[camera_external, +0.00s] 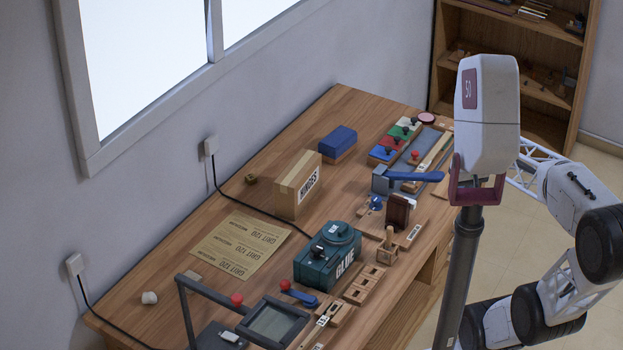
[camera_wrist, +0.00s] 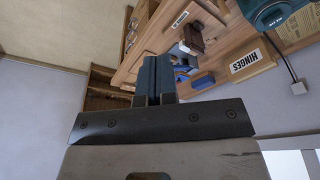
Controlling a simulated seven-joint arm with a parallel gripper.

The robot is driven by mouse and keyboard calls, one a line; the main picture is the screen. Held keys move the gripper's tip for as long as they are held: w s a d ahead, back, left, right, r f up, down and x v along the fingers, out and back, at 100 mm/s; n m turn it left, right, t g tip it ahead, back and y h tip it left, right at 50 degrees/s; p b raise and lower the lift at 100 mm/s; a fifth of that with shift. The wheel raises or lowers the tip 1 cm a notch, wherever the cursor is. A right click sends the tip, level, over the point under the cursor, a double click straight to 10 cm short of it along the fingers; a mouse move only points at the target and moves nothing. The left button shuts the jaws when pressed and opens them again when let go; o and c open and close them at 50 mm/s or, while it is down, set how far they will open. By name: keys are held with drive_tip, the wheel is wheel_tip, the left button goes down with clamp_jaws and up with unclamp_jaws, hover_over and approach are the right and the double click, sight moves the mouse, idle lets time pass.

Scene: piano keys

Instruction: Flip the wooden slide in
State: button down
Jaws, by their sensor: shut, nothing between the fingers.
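My gripper (camera_wrist: 153,80) shows in the wrist view with its two dark blue fingers together and nothing between them. It points out over the workbench and appears clear of the things there. In the external view I cannot make out the fingertips clearly. I cannot tell for sure which part is the wooden slide. A pale wooden strip (camera_external: 435,150) lies along the far right part of the bench, close to a red knob (camera_external: 415,155). Another wooden strip with a label (camera_external: 318,330) lies near the front. The white housing in the foreground hides part of the bench's right edge.
The wooden bench (camera_external: 160,290) also bears a HINGES box (camera_external: 297,186), a green GLUE box (camera_external: 328,255), a blue block (camera_external: 338,142), sandpaper (camera_external: 240,243) and a dark-framed stand (camera_external: 270,322). A blue bar (camera_external: 415,177) juts across the right side. Shelves (camera_external: 515,60) stand behind.

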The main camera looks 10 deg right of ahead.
drive_tip(key=w+d+r+m+g, duration=0.1)
drive_tip(key=w+d+r+g, duration=0.1)
drive_tip(key=w, duration=1.5)
drive_tip(key=w+d+r+m+g, duration=0.1)
drive_tip(key=w+d, duration=0.1)
drive_tip(key=w, duration=1.4)
drive_tip(key=w+d+f+g, duration=0.1)
drive_tip(key=w+d+f, duration=0.1)
drive_tip(key=w+f, duration=0.4)
drive_tip(key=w+d+f+m+g, duration=0.1)
drive_tip(key=w+d+f, duration=0.2)
drive_tip(key=w+f, duration=0.4)
drive_tip(key=w+d+f+g+y, duration=0.1)
drive_tip(key=w+f, duration=0.6)
drive_tip(key=w, duration=1)
drive_tip(key=shift+w+d, duration=0.3)
drive_tip(key=shift+d, duration=0.5)
approach(423, 157)
drive_tip(key=w+a+f, duration=0.2)
drive_tip(key=w+f, duration=0.1)
drive_tip(key=shift+w+a+f, duration=0.1)
drive_tip(key=shift+w+a, duration=0.05)
drive_tip(key=shift+a, duration=0.25)
drive_tip(key=s, duration=0.1)
drive_tip(key=s+f, duration=0.1)
drive_tip(key=shift+s+a, duration=0.25)
drive_tip(key=shift+a, duration=0.15)
drive_tip(key=shift+s+a+f, duration=0.15)
drive_tip(key=shift+s+a, duration=0.1)
drive_tip(key=shift+s, duration=0.5)
